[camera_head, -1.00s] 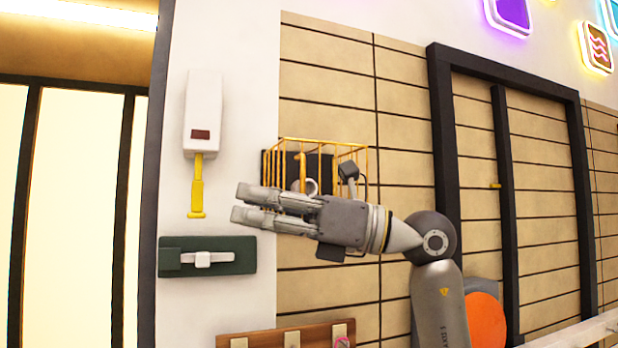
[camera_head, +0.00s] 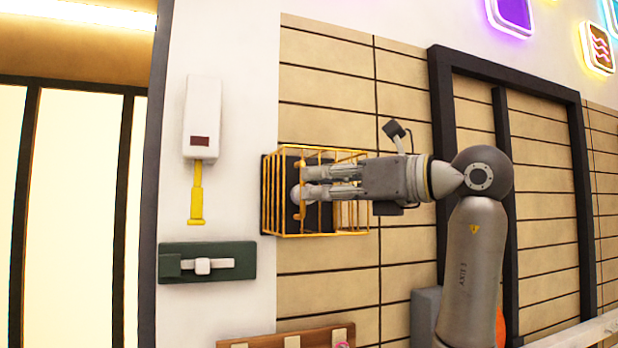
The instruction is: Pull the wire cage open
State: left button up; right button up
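The yellow wire cage (camera_head: 272,205) is on the tiled wall, right of the white wall strip, over a dark panel. My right gripper (camera_head: 302,182) comes in from the right at cage height, its fingers pointing left and overlapping the cage bars. A pale rounded part shows by the fingertips, partly hidden. I cannot tell whether the fingers are inside the bars or in front of them, or whether they grip one. My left gripper is not in view.
A white box (camera_head: 203,112) with a yellow handle (camera_head: 196,195) hangs left of the cage. Below is a dark green plate (camera_head: 240,250) with a pale latch (camera_head: 208,266). A wooden rack (camera_head: 265,338) is at the bottom. A dark frame (camera_head: 441,110) stands to the right.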

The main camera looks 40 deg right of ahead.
jog(key=shift+x, duration=1.45)
jog(key=shift+c, duration=0.3)
grip_shut()
